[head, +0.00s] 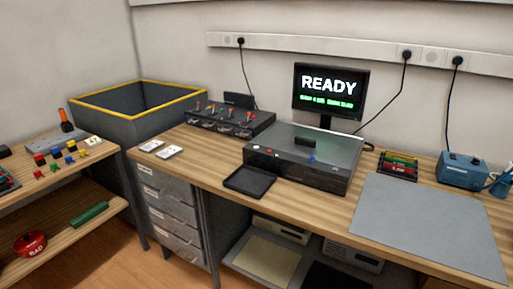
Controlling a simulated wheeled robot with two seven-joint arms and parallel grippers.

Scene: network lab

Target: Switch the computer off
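A power switch cannot be made out for certain. Neither of my grippers is in view.
A black box with coloured levers (229,121) stands left of the case. A black tray (250,180) lies in front. A grey mat (427,222) and a blue device (463,170) are at right. A yellow-rimmed bin (124,113) stands left. Plugged cables hang from the wall strip (330,48).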

